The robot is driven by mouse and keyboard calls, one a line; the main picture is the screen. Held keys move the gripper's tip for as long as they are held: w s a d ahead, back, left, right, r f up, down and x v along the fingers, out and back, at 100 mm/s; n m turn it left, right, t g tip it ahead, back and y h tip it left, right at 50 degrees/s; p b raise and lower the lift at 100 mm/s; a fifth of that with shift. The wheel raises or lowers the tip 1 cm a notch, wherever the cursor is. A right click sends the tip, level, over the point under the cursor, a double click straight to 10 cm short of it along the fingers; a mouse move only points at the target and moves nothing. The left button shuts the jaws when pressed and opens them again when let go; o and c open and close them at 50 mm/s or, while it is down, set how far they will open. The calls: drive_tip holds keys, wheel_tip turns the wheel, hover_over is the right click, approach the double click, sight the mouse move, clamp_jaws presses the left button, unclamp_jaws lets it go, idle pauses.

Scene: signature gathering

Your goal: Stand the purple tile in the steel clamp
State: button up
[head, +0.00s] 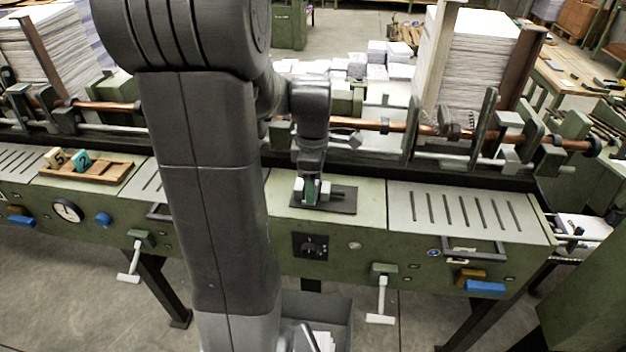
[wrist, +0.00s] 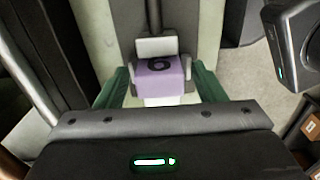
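The purple tile (wrist: 160,72) stands in the steel clamp (wrist: 157,47), seen from above in the wrist view. A dark figure, a 6 or 9, shows on its top. A pale clamp jaw lies against its far side, and a pale part shows at its near side. My gripper (wrist: 160,88) is open, its green fingers on either side of the tile with small gaps. In the head view my gripper (head: 311,190) is low over the clamp's dark base plate (head: 338,205). The tile cannot be made out there.
A wooden tray (head: 110,172) on the left of the green bench holds a cream tile (head: 56,158) marked 5 and a teal tile (head: 81,161). A slotted panel (head: 465,212) lies to the right. A copper-coloured shaft (head: 390,126) and paper stacks are behind.

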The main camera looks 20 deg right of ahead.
drive_tip(key=shift+r, duration=0.1)
wheel_tip(320, 180, up, 12)
drive_tip(key=shift+p, duration=0.3)
idle(2.9)
